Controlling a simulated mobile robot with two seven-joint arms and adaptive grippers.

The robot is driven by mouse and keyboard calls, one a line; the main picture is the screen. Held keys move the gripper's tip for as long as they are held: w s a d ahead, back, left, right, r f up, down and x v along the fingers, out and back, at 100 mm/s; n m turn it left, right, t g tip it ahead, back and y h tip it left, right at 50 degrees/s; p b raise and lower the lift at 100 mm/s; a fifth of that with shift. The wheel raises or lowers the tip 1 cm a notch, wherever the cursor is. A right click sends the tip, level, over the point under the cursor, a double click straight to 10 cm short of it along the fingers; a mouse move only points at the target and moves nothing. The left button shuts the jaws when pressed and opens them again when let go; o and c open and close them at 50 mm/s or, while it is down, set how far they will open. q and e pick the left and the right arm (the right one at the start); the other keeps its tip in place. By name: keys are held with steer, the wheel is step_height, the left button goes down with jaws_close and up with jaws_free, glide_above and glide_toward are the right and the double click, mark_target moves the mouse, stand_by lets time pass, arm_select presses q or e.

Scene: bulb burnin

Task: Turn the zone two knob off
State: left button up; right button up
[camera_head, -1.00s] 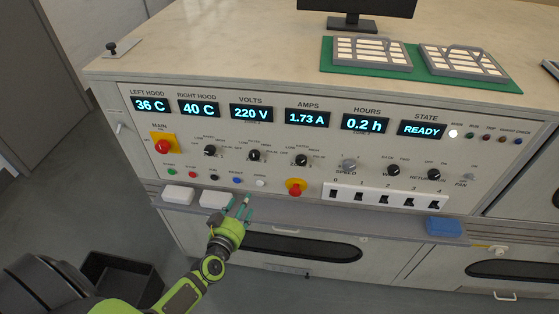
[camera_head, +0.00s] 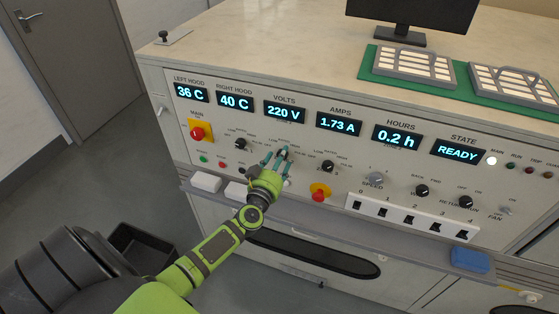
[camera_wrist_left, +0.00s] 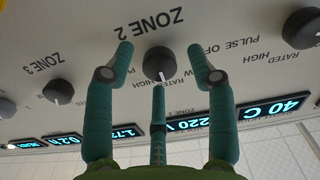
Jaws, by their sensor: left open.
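The zone two knob (camera_wrist_left: 158,62) is round and black with a white pointer mark, under the ZONE 2 label in the upside-down left wrist view. Its mark points toward the picture's bottom, the side of the displays. In the head view the knob (camera_head: 286,151) is partly hidden behind my fingers. My left gripper (camera_head: 276,157) is open in front of the panel, its teal fingers spread around the knob's position. In the wrist view two fingertips of the gripper (camera_wrist_left: 160,55) flank the knob and the third lies below it. Contact cannot be told. My right gripper is out of view.
Similar knobs sit either side, zone three (camera_wrist_left: 58,91) and another (camera_head: 240,144). A red emergency button (camera_head: 319,193) and a red main switch (camera_head: 198,132) are on the panel. A ledge (camera_head: 340,234) with white blocks and a blue block (camera_head: 470,259) runs below.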

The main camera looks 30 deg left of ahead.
arm_select(q)
jaws_close()
steer(key=shift+n, duration=0.3)
steer(key=shift+n+b, duration=0.45)
steer(key=shift+n, duration=7.05)
steer(key=shift+d, duration=0.1)
jaws_free()
